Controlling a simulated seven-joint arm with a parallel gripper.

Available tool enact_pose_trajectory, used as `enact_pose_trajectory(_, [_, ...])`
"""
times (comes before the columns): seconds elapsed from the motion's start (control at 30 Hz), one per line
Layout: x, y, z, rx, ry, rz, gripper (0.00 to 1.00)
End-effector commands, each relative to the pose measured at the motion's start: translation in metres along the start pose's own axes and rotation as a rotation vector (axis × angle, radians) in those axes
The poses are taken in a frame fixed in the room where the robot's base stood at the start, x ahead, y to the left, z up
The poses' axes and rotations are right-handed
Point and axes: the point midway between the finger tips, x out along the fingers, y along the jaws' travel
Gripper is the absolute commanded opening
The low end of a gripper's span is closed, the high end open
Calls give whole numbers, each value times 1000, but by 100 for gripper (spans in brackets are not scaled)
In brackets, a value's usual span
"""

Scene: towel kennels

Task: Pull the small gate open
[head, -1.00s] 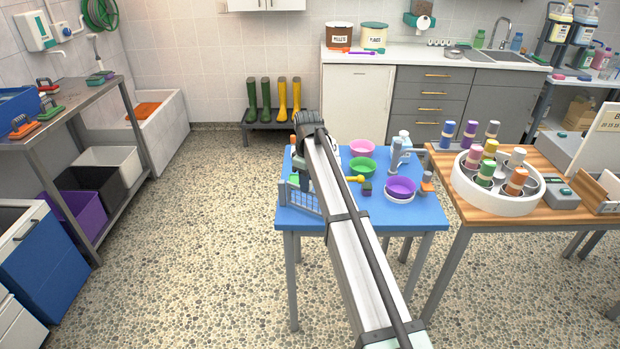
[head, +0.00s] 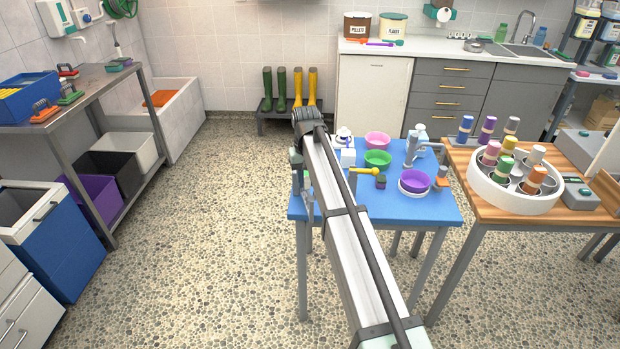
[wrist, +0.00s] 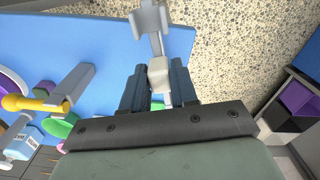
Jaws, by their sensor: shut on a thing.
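My gripper (wrist: 158,88) is shut on a pale grey block (wrist: 159,72), which joins a grey bar and bracket (wrist: 150,22) in the wrist view. This looks like the small gate seen nearly edge-on. In the head view my gripper (head: 301,182) hangs low at the left edge of the blue table (head: 395,208). A narrow bluish-grey strip (head: 309,193) beside it may be the gate; my arm hides most of that spot, and its angle cannot be told.
Pink (head: 377,138), green (head: 378,158) and purple (head: 414,180) bowls stand on the table right of my arm. A yellow-ended tool (head: 362,170) lies among them. A wooden table (head: 478,212) stands at right. The floor (head: 210,230) left of the blue table is clear.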

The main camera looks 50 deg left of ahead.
Motion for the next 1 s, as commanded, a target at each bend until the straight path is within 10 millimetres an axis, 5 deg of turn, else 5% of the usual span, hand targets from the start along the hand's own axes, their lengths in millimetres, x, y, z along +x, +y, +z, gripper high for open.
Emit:
enact_pose_trajectory(0.6, [0,-3,0,38,0,0,0])
enact_pose_trajectory(0.63, [0,-3,0,38,0,0,31])
enact_pose_trajectory(0.83, [0,-3,0,38,0,0,49])
enact_pose_trajectory(1.0, [0,-3,0,38,0,0,49])
